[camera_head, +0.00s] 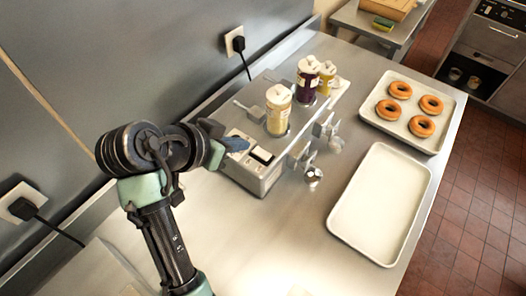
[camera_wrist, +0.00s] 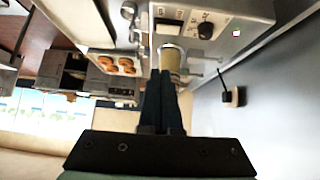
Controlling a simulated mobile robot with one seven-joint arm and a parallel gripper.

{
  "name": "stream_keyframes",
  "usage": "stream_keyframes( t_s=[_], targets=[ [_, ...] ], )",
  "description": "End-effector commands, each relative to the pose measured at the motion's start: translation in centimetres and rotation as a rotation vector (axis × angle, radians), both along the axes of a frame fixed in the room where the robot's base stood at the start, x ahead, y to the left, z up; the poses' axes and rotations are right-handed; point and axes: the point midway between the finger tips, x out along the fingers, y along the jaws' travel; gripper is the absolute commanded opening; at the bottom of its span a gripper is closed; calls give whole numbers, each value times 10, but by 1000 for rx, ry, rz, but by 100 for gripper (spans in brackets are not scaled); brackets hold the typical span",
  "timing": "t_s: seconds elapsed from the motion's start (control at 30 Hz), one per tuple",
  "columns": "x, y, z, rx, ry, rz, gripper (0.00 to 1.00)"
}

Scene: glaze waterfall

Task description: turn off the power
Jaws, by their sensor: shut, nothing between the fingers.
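The glaze machine (camera_head: 246,180) is a metal box on the steel counter, with pump bottles on top. A black rocker switch (camera_head: 261,155) sits on its white front panel.
A yellow bottle (camera_head: 279,109) and a purple bottle (camera_head: 307,80) stand in the machine. An empty white tray (camera_head: 340,228) and a donut tray (camera_head: 372,112) lie to the right. Wall outlets with black plugs (camera_head: 238,43) (camera_head: 23,208) are behind. The front counter is clear.

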Motion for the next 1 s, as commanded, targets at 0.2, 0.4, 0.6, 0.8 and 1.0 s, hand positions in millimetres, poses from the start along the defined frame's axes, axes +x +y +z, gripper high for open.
stream_keyframes(
  t_s=[0.2, 0.4, 0.6, 0.8, 1.0],
  targets=[
    [18, -16, -22, -1, 6, -3, 0],
    [42, -35, -53, 0, 6, -4, 0],
    [53, -42, -83, -2, 7, 1, 0],
    [53, -42, -103, -1, 2, 0, 0],
    [53, -42, -108, 0, 0, 0, 0]
  ],
)
